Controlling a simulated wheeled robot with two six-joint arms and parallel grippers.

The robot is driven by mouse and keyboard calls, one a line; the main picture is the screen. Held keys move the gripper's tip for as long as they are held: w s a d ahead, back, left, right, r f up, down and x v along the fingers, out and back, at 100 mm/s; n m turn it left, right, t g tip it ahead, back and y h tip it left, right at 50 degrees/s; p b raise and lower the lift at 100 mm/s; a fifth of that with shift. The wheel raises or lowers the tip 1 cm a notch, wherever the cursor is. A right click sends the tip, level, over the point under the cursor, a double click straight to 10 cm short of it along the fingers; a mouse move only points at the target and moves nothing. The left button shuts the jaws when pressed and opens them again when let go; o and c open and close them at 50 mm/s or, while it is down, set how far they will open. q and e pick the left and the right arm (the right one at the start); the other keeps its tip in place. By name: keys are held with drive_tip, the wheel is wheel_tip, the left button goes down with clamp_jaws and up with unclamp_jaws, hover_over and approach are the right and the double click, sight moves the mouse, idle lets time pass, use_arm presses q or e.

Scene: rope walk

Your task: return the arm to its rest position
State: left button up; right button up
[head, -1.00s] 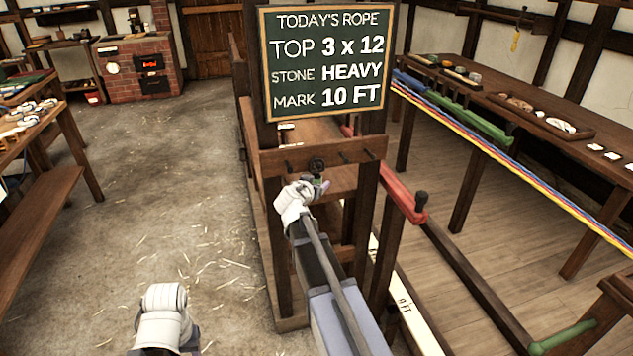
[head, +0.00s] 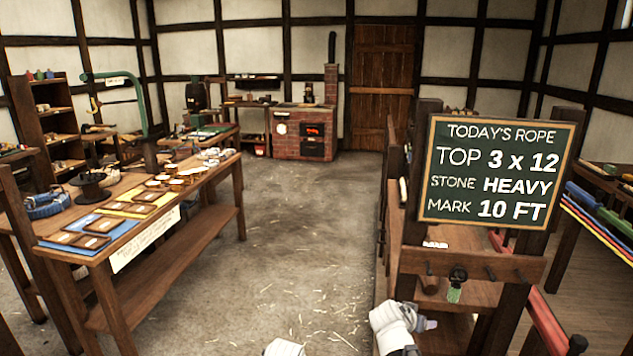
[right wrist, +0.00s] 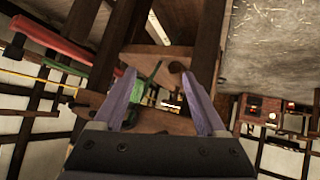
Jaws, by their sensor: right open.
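My right arm shows at the bottom of the head view, with the purple fingertips of my right gripper (head: 430,325) in front of the wooden frame (head: 465,266). In the right wrist view the right gripper (right wrist: 165,115) has its two purple fingers wide apart, with nothing held between them. A green piece (right wrist: 150,85) shows beyond the fingers, apart from them. Only a white part of my left arm (head: 285,348) shows at the bottom edge of the head view; its gripper is out of sight.
A chalkboard (head: 497,172) reads TOP 3 x 12, STONE HEAVY, MARK 10 FT. A dark hook with a green piece (head: 455,290) is on the frame below it. A long workbench (head: 190,200) with trays stands left. The straw-strewn floor (head: 290,240) between is open, towards a brick stove (head: 303,130).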

drive_tip(key=s+a+f+n+g+y+p, duration=0.1)
drive_tip(key=s+a+n, duration=0.4)
drive_tip(key=s+a, duration=0.5)
drive_tip(key=s+a+f+n+g+y+p, duration=0.2)
drive_tip(key=s+a+n+g+y, duration=0.3)
drive_tip(key=s+a, duration=0.6)
drive_tip(key=a+f+g, duration=0.1)
drive_tip(key=a, duration=0.2)
drive_tip(key=shift+n, duration=0.3)
drive_tip(key=shift+d, duration=0.1)
idle(1.0)
